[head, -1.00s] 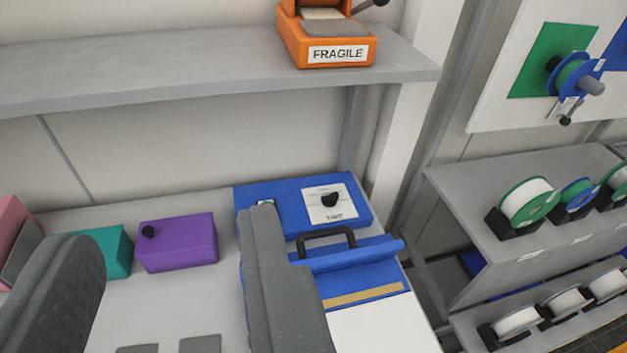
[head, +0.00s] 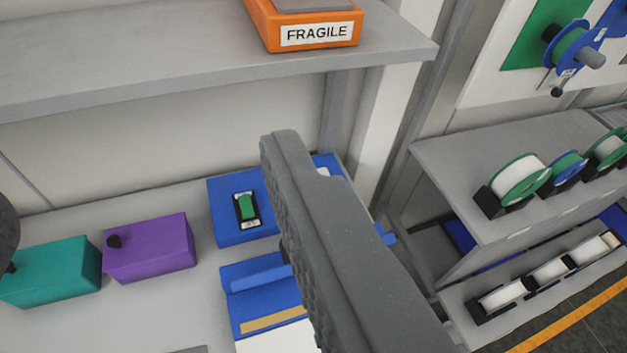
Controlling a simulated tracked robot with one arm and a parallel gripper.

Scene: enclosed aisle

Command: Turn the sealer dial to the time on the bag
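The blue sealer (head: 226,228) stands on the bench, with a green switch (head: 246,206) on its top. Its dial is hidden behind the right finger of my gripper (head: 140,180). The gripper is open wide: the right finger stands large across the sealer, and only a sliver of the left finger shows at the left edge. Nothing is between the fingers. In front of the switch is the sealer's blue bar, with a tan strip (head: 272,321) below it. A white surface (head: 272,342) shows under the strip; I cannot tell whether it is the bag. No time is readable.
A purple box (head: 150,249) and a teal box (head: 50,272), each with a black knob, stand left of the sealer. Spool racks (head: 480,160) stand at the right. Bare bench lies front left.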

